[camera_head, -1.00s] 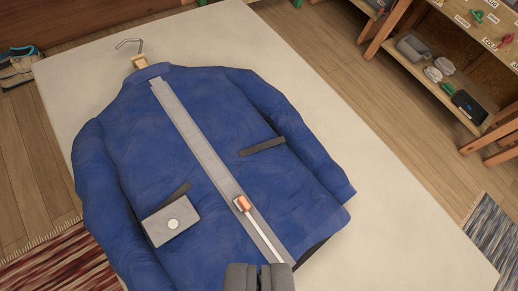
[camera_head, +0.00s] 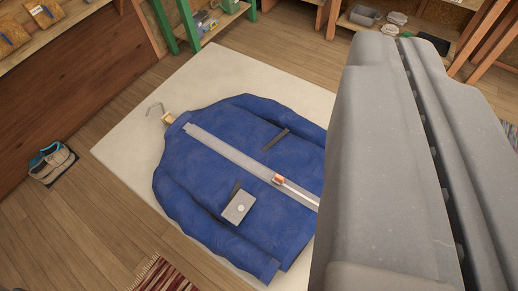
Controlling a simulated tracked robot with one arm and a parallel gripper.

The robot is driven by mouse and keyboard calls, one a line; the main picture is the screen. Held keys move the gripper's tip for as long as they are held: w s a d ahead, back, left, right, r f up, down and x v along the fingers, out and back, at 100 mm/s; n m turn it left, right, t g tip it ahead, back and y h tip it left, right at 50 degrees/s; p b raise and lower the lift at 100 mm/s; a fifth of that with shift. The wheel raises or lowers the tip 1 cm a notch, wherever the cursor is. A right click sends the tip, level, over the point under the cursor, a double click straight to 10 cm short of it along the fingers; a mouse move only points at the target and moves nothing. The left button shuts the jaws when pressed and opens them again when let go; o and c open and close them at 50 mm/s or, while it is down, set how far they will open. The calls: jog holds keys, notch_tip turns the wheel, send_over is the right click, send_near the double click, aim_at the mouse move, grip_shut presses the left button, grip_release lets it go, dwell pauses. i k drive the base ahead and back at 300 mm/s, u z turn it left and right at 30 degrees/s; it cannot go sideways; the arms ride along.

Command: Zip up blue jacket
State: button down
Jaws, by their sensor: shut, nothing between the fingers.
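The blue jacket (camera_head: 235,165) lies flat on a pale board, its collar to the upper left and its lower right part hidden behind my gripper. A grey zip strip (camera_head: 232,153) runs down its front. The small orange zip slider (camera_head: 279,180) sits on the lower part of the strip, with a thin white line running from it toward the hem. My gripper (camera_head: 402,42) looms large and grey at the right, close to the camera. Its two fingers are together with a dark seam between them, and nothing shows held. I cannot tell its distance from the jacket.
A hanger hook (camera_head: 155,108) sticks out at the collar. A white pocket tag (camera_head: 238,207) lies on the jacket front. Shelves with small items (camera_head: 385,18) line the back. A striped rug is at the bottom.

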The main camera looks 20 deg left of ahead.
aim_at(277, 179)
jog(key=u, duration=0.55)
jog(key=k, duration=1.05)
jog(key=z, duration=0.25)
